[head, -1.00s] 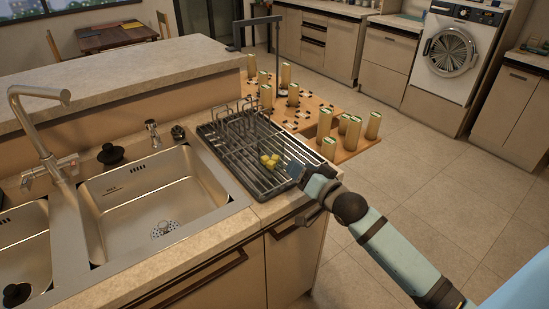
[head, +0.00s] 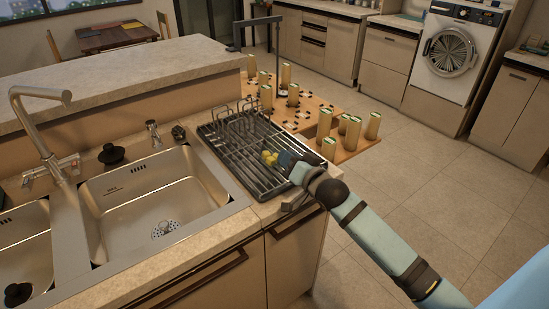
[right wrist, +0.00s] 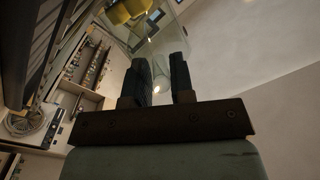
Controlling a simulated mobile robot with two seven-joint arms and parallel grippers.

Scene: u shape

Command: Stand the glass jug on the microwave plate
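The glass jug (right wrist: 145,45) is clear and hard to make out. Several yellow pieces show in or behind its glass in the right wrist view. In the head view the yellow pieces (head: 269,158) are over the dish rack, and the jug's outline is too faint to see. My right gripper (head: 285,160) is close to their right side. In the right wrist view its fingers (right wrist: 158,75) are apart, with clear glass in or just beyond the gap; I cannot tell whether they touch it. My left gripper is out of view. I cannot make out a microwave plate.
The dark wire dish rack (head: 225,150) stands on the counter, right of the sink (head: 150,200). A tap (head: 40,130) rises at the left. Beyond the counter, several light cylinders (head: 350,130) stand on low wooden boards. The floor (head: 450,190) at the right is clear.

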